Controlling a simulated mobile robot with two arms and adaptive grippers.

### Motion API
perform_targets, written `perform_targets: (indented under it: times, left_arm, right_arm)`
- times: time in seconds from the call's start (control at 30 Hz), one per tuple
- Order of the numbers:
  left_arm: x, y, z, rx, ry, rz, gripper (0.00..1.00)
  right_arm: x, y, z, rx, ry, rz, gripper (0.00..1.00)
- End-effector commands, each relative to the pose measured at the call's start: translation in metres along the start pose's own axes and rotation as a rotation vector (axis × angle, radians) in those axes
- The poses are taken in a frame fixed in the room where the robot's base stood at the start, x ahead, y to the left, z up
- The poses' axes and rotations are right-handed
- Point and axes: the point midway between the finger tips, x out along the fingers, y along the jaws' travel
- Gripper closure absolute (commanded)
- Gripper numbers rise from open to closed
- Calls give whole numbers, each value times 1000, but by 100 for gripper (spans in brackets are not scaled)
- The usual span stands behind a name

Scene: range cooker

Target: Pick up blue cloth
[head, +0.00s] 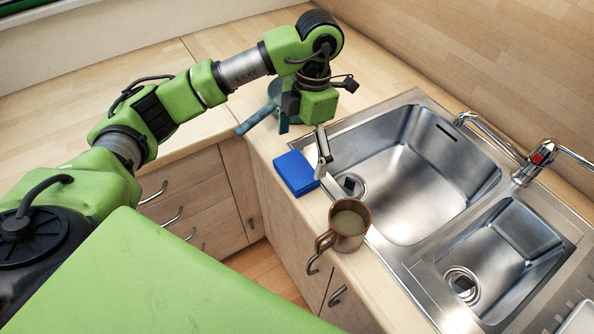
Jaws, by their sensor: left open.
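The blue cloth (296,173) lies folded into a small flat block on the counter edge, left of the sink. My left gripper (306,147) is just above and behind the cloth, pointing down. One of its grey fingers reaches down by the cloth's right side, near the sink rim. The gripper is open and holds nothing; its other finger is hard to make out. I cannot tell whether the finger touches the cloth. My right gripper is not in view.
A brown mug (347,226) stands on the counter in front of the cloth. A double steel sink (413,165) with a tap (541,154) lies to the right. A blue-grey pan (257,119) is behind my gripper, partly hidden. The left counter (95,106) is mostly clear.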

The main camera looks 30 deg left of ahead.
Motion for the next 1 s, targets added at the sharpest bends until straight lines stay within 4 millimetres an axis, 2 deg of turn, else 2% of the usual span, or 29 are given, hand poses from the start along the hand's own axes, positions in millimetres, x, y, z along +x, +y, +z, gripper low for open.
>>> perform_targets:
  times: [0.17,0.27,0.4,0.53,0.83,0.9,1.0]
  left_arm:
    - [10,0,0,0,0,-1,4]
    - [17,1,-1,-2,3,-2,4]
    - [38,4,-2,-2,6,-3,4]
    - [56,4,0,0,2,-2,4]
    - [62,4,1,0,-1,0,4]
    - [62,4,1,0,-1,0,22]
    - [62,4,1,0,0,0,44]
  right_arm:
    - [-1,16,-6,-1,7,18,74]
    - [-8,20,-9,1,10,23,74]
    - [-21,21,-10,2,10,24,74]
    - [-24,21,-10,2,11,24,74]
    - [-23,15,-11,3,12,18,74]
    - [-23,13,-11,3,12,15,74]
    - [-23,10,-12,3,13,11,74]
